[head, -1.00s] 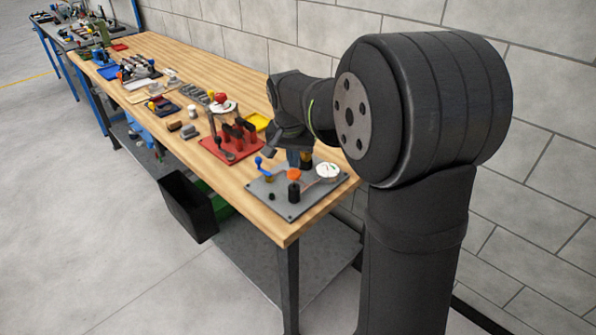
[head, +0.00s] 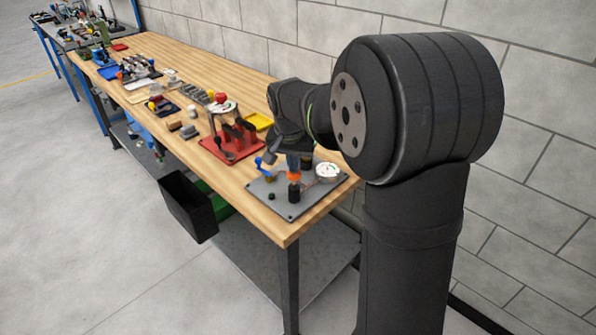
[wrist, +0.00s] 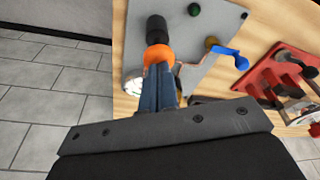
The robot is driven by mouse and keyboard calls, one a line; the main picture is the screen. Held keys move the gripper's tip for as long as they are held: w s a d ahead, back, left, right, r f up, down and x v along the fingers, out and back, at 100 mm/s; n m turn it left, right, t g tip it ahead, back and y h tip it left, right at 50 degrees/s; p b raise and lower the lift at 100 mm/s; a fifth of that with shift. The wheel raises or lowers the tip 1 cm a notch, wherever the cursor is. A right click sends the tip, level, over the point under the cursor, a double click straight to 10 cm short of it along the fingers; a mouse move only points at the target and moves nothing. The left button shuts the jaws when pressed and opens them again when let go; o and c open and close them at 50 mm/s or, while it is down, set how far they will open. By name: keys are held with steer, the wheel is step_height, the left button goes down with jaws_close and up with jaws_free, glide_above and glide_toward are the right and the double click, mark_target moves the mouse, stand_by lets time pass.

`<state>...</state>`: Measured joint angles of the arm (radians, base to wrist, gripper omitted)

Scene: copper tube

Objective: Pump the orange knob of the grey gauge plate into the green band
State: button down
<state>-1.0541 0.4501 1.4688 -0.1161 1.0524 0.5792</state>
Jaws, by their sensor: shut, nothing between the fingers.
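The grey gauge plate (head: 318,198) lies at the near end of the wooden bench. Its orange knob (head: 293,176) sits at a black cylinder (head: 294,192); the knob also shows in the wrist view (wrist: 158,54). My gripper (head: 293,168) is shut and empty, fingers together, with its tips at the knob. In the wrist view the fingers (wrist: 157,76) cover part of the knob; I cannot tell whether they press on it. The round white gauge (head: 327,170) is on the plate's right; its needle and green band are too small to read.
A blue lever (head: 262,166) stands at the plate's left corner, close to my gripper. A red base with dark upright parts (head: 232,148) stands farther along the bench. A yellow tray (head: 259,122) lies behind it. The bench's front edge is close to the plate.

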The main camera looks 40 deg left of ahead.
steer(key=shift+f, duration=1)
steer(key=shift+r, duration=3.55)
